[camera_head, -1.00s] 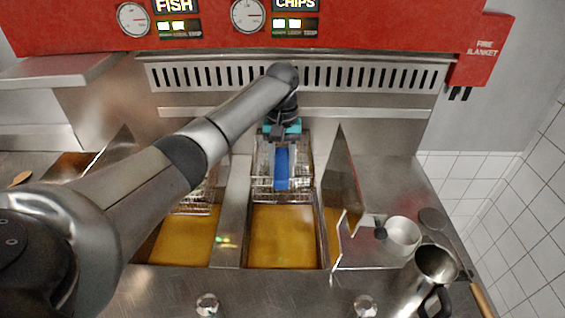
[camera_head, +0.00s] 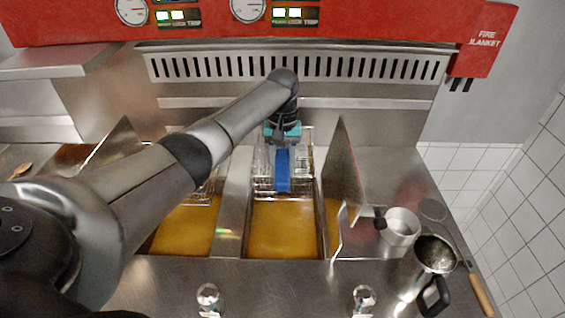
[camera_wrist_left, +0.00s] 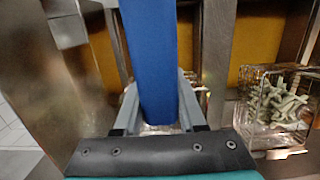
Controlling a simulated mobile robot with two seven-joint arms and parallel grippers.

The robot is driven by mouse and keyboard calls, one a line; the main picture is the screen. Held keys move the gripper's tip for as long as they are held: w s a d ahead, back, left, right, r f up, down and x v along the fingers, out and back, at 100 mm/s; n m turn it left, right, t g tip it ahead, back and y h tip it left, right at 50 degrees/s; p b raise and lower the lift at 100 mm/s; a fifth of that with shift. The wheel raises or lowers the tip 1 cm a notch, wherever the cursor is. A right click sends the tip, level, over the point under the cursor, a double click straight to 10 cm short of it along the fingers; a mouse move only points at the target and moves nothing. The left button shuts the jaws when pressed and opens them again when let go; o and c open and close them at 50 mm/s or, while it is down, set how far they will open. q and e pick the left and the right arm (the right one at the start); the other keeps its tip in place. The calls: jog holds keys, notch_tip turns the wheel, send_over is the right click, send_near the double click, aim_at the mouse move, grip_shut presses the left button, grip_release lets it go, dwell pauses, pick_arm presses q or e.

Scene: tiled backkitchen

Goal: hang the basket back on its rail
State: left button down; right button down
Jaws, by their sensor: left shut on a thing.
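The wire basket (camera_head: 263,183) with the blue handle (camera_head: 283,172) is at the back of the right fryer well, above the yellow oil (camera_head: 283,235). My left gripper (camera_head: 283,141) is over the basket and shut on its blue handle, which also shows between the fingers in the left wrist view (camera_wrist_left: 152,60). The rail (camera_head: 230,104) runs along the steel back wall behind the gripper. I cannot tell whether the basket touches it. My right gripper is not in view.
A second wire basket (camera_wrist_left: 272,108) with pale food stands at the other well, partly behind my arm. An upright steel panel (camera_head: 343,165) is right of the well. A white pot (camera_head: 402,226) and a steel jug (camera_head: 430,262) stand at the right.

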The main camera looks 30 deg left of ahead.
aim_at(283, 151)
pick_arm(q)
jog(key=shift+f, duration=0.15)
jog(key=shift+f, duration=0.55)
jog(key=shift+c, duration=2)
grip_release()
jog(key=shift+f, duration=0.1)
jog(key=r, duration=0.6)
jog(key=w+r+b, duration=0.1)
jog(key=r, duration=0.2)
jog(key=shift+a+r, duration=0.25)
jog(key=shift+r, duration=0.05)
notch_tip(283, 151, up, 5)
jog(key=shift+a+f+p, duration=0.15)
jog(key=shift+p, duration=0.7)
jog(key=shift+w+r, duration=0.1)
jog(key=shift+r, duration=0.45)
